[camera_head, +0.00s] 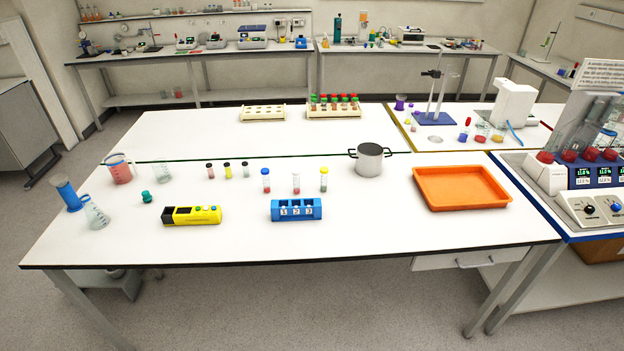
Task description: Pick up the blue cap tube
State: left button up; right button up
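The blue cap tube (266,181) stands upright on the white table (380,225), left of the other two tubes in its row. A tube with a pale cap (296,184) stands in the middle, and a yellow cap tube (323,180) stands at the right. A blue rack (297,210) marked 1, 2, 3 sits in front of them. All three tubes are apart from the rack. Neither of my grippers shows in the head view.
A yellow device (191,215) lies left of the rack. A steel pot (369,160) and an orange tray (460,187) are to the right. The table's front strip is clear.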

aim_at(265, 170)
jog(key=z, duration=0.15)
jog(key=k, duration=0.2)
jog(key=z, duration=1)
jog(key=k, duration=1.15)
jog(key=z, duration=0.5)
jog(key=i, duration=1.3)
jog(key=u, duration=1.15)
jog(key=i, duration=1.35)
jog(key=u, duration=1.2)
